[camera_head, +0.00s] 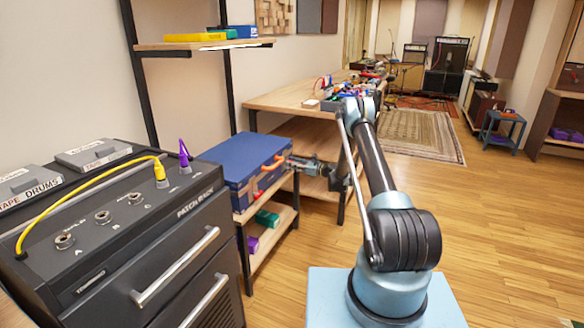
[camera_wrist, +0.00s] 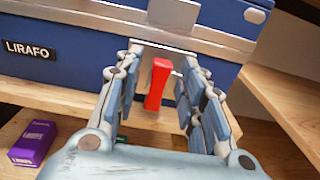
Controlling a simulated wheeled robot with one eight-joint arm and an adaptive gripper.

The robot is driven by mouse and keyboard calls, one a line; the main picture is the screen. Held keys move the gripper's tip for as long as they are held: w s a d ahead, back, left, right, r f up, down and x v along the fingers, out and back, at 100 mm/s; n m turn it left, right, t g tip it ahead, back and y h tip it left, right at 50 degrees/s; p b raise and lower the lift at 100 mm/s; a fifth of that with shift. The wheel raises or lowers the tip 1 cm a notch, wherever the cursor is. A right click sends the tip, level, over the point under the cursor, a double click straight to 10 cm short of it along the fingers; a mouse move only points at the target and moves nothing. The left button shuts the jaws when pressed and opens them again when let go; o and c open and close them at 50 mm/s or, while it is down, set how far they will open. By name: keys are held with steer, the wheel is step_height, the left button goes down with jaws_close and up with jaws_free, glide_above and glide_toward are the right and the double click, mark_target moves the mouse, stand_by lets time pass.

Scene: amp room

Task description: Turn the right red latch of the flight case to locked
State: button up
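The blue flight case (camera_head: 236,160) sits on a wooden shelf left of my arm. In the wrist view, its blue front (camera_wrist: 60,72) fills the upper part, with a LIRAFO label at left. A red latch (camera_wrist: 158,84) stands near the right end of this front, close to upright and slightly tilted. My gripper (camera_wrist: 163,58) is open, with one finger on each side of the latch. Gaps show between the latch and both fingers. In the head view, my gripper (camera_head: 300,163) is at the case's front; its fingertips are too small there to judge.
A purple box (camera_wrist: 33,143) lies on the shelf below the case, with a green item beside it. A dark patch rack (camera_head: 140,235) stands at the near left. A long wooden bench (camera_head: 275,97) runs behind my arm. The floor to the right is open.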

steer(key=shift+a, duration=0.1)
jaws_close()
steer(key=shift+n, duration=0.3)
steer(key=n, duration=0.8)
steer(key=s+f+n, duration=0.1)
steer(key=n, duration=0.3)
steer(key=shift+s+a+n, duration=0.1)
steer(key=shift+a+n, duration=0.05)
steer(key=shift+n, duration=0.15)
steer(key=n, duration=0.4)
steer(key=shift+s+f+n, duration=0.1)
steer(key=shift+f+n, duration=0.15)
steer(key=shift+n, duration=0.05)
steer(key=shift+a, duration=0.1)
stand_by(0.3)
